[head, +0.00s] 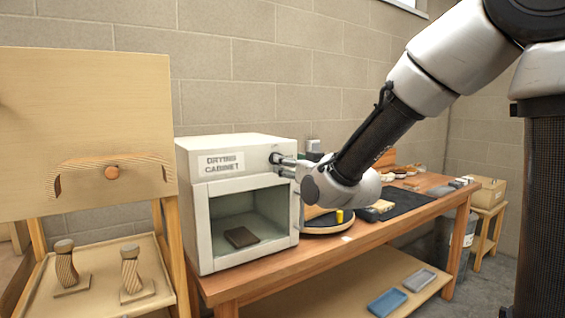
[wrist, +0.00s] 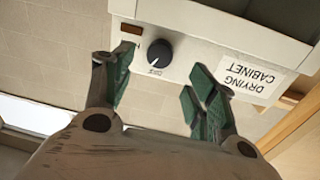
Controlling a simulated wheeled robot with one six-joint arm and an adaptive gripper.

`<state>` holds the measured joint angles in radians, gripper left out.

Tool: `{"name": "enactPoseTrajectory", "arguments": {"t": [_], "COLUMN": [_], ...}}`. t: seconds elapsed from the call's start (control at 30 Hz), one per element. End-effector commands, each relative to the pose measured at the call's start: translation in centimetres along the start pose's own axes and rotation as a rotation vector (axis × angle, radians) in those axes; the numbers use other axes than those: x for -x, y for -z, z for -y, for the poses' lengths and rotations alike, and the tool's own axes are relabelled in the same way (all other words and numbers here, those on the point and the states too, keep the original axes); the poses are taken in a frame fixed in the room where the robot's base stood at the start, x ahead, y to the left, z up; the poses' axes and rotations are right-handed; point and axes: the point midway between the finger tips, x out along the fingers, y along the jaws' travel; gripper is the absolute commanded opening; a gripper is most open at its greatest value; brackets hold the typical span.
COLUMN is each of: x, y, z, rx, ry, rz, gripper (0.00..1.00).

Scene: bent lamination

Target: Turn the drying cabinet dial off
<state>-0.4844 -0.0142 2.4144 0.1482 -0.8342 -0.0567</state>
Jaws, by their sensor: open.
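The drying cabinet (head: 190,190) is a white box with an open-looking front and a "DRYING CABINET" label, standing on the wooden bench. In the wrist view its front panel appears upside down, with the black round dial (wrist: 160,53) between my fingers. Small lettering sits by the dial; its setting is too small to read surely. My gripper (wrist: 158,68) is open, its green-padded fingers to either side of the dial, and I see no contact. In the head view my gripper (head: 284,163) is at the cabinet's upper right front and hides the dial.
A dark block (head: 241,237) lies inside the cabinet. A round board (head: 325,228) with a yellow item stands right of it, beside a dark mat (head: 400,203). A wooden rack (head: 85,130) stands close on the left. Trays (head: 387,301) lie on the lower shelf.

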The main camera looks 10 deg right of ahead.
Motion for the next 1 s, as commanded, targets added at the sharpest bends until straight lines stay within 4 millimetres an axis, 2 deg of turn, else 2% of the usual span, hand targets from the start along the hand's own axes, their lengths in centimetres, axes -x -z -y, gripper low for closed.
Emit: {"name": "enactPoseTrajectory", "arguments": {"t": [0.1, 0.3, 0.47, 0.7, 0.93, 0.97, 1.0], "x": [-2.2, -5.1, -6.1, -6.2, -6.2, -6.2, -6.2], "y": [-0.1, -0.1, 0.0, 0.0, 0.0, 0.0, 0.0], "z": [0.0, -0.1, 0.0, 0.0, 0.0, 0.0, 0.0], "rx": [0.001, 0.003, 0.003, 0.004, 0.004, 0.004, 0.004], "ry": [-0.001, -0.001, 0.0, 0.0, 0.0, 0.0, 0.0], "rz": [0.001, 0.0, 0.0, 0.0, 0.0, 0.0, 0.0], "gripper": [0.57, 0.57, 0.57, 0.57, 0.15, 0.11, 0.11]}}
